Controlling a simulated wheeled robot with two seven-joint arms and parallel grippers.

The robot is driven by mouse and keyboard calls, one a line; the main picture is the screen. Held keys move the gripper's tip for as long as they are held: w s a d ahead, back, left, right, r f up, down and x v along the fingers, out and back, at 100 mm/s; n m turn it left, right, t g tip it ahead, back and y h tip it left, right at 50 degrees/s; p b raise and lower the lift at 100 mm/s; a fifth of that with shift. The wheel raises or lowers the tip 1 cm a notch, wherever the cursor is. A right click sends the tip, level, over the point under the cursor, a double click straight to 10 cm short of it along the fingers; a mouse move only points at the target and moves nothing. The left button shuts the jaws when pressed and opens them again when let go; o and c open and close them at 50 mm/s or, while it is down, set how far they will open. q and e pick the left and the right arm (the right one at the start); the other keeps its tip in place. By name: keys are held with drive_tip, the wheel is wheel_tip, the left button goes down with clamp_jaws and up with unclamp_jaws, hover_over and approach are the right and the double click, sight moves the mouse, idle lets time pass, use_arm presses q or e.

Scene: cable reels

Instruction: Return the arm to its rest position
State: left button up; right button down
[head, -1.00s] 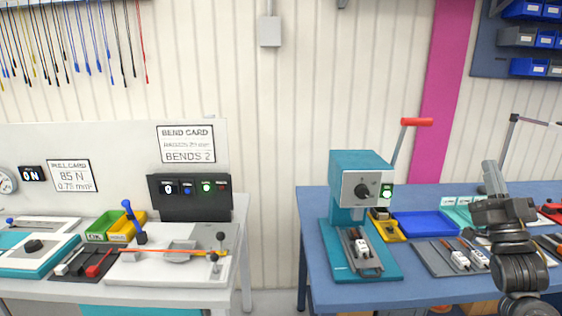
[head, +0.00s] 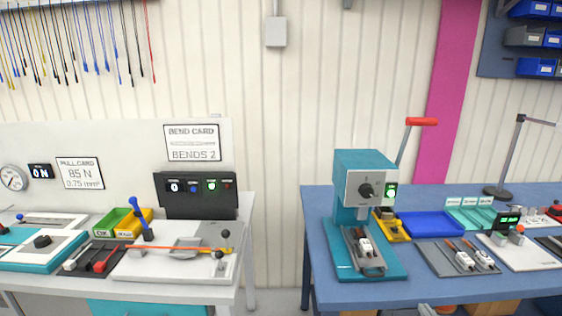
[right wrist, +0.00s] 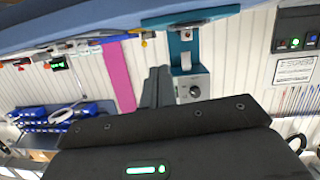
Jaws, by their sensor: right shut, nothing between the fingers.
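My right gripper (right wrist: 157,88) shows in the right wrist view, its dark fingers together and empty. That view is turned over, with the edge of the blue bench at the top. The fingers appear apart from the bench and from the teal press (right wrist: 184,48). In the head view my right arm is out of the picture, and the blue bench (head: 316,232) is clear of it. My left gripper is in neither view now.
The teal press (head: 345,215) with a red-handled lever (head: 421,122) stands on the blue bench. Beside it are a blue tray (head: 430,224) and a grey mat (head: 435,258) with connectors. A lamp stand (head: 508,160) is behind. A white bench with a bending fixture (head: 185,262) is at left.

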drive_tip(key=s+a+f+n+g, duration=0.1)
drive_tip(key=s+a+f+g, duration=0.25)
drive_tip(key=s+f, duration=0.4)
drive_tip(key=s+a+f+g+y, duration=0.1)
drive_tip(key=s+a+f+g, duration=0.25)
drive_tip(key=s, duration=0.75)
drive_tip(key=s+a+f+n+g, duration=0.1)
drive_tip(key=s+a+f+g, duration=0.2)
drive_tip(key=s+f+g, duration=0.45)
wheel_tip(320, 180, down, 24)
drive_tip(key=s+t, duration=0.2)
drive_tip(key=s, duration=0.1)
drive_tip(key=s+d+f+g, duration=0.1)
drive_tip(key=s+d+f, duration=0.2)
drive_tip(key=s+f, duration=1.3)
drive_tip(key=shift+s+f+g, duration=0.2)
drive_tip(key=shift+s+g, duration=0.05)
drive_tip(key=shift+g, duration=0.1)
drive_tip(key=shift+d, duration=0.1)
